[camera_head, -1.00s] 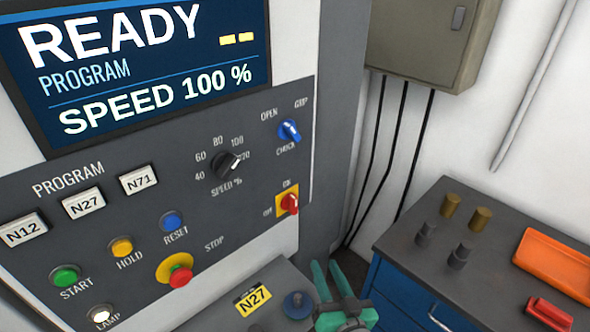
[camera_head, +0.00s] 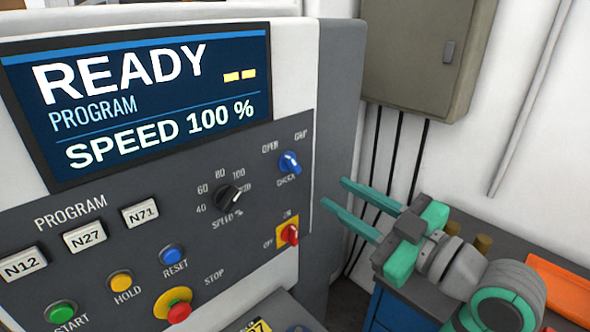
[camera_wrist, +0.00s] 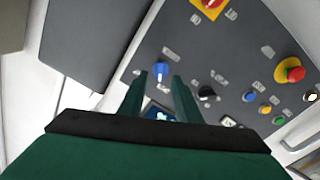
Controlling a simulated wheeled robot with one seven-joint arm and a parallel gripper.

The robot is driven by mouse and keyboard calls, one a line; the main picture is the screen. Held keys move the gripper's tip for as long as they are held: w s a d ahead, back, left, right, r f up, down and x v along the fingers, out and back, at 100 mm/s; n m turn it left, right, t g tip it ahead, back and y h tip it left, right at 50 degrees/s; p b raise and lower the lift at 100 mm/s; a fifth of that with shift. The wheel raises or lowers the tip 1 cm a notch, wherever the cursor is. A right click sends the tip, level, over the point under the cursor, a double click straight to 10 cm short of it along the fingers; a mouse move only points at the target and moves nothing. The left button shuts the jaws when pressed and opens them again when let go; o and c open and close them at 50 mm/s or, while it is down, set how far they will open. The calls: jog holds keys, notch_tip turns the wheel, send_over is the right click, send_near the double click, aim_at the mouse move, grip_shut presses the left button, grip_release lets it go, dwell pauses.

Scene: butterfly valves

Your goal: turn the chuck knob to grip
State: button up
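The blue chuck knob (camera_head: 289,163) is on the grey control panel at its upper right, between the OPEN and GRIP labels, with CHUCK below it. It also shows in the wrist view (camera_wrist: 160,71), near and just beyond the fingertips. My gripper (camera_head: 333,195), with green fingers, is to the right of the panel, apart from the knob. Its two fingers are spread with a gap and nothing between them. In the wrist view my gripper (camera_wrist: 167,76) points toward the panel.
A red switch on a yellow plate (camera_head: 288,235) sits below the chuck knob, and the black speed knob (camera_head: 228,196) to its left. A grey cabinet (camera_head: 420,60) with cables hangs on the wall. An orange tray (camera_head: 565,285) is at the right, partly behind my arm.

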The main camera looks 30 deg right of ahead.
aim_at(296, 167)
jog(key=shift+n, duration=0.6)
jog(key=x, duration=0.3)
jog(key=r+x, duration=0.1)
jog(key=x, duration=0.2)
jog(key=a+x, duration=0.1)
jog(key=x, duration=0.3)
jog(key=shift+s+r, duration=0.1)
jog(key=shift+r, duration=0.1)
grip_shut()
